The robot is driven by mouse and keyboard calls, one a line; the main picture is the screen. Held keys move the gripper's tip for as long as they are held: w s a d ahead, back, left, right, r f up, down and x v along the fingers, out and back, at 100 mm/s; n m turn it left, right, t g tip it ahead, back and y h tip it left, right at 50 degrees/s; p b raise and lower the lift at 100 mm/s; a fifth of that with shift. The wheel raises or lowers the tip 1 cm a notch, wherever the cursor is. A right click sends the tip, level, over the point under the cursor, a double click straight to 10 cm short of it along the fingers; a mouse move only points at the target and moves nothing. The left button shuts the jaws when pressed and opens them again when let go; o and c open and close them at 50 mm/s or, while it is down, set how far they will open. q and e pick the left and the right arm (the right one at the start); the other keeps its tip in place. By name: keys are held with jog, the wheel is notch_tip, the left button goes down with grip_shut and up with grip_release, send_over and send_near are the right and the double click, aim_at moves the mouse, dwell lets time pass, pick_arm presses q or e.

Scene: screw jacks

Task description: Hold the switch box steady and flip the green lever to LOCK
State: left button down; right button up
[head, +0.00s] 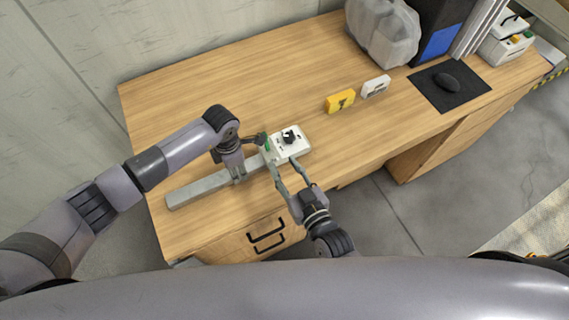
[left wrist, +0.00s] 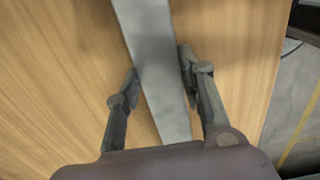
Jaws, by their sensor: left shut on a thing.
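The white switch box (head: 297,147) with a black knob (head: 289,135) sits at the end of a long grey bar (head: 195,190) on the desk. The small green lever (head: 267,145) shows at the box's left side, partly hidden. My left gripper (head: 240,176) is shut on the grey bar, left of the box. In the left wrist view the bar (left wrist: 152,50) runs between its two fingers (left wrist: 160,78). My right gripper (head: 281,161) has its fingers apart at the near side of the box, close to the lever. Whether it touches the box is unclear.
A yellow block (head: 340,101) and a white block (head: 375,87) stand on the wooden desk (head: 220,85) to the right. A mouse (head: 446,82) on a black mat (head: 465,95) and a bagged object (head: 383,35) are further back. The desk's left back is clear.

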pick_arm(q)
jog(key=c, duration=1)
grip_release()
jog(key=shift+o, duration=0.2)
jog(key=shift+r, duration=0.1)
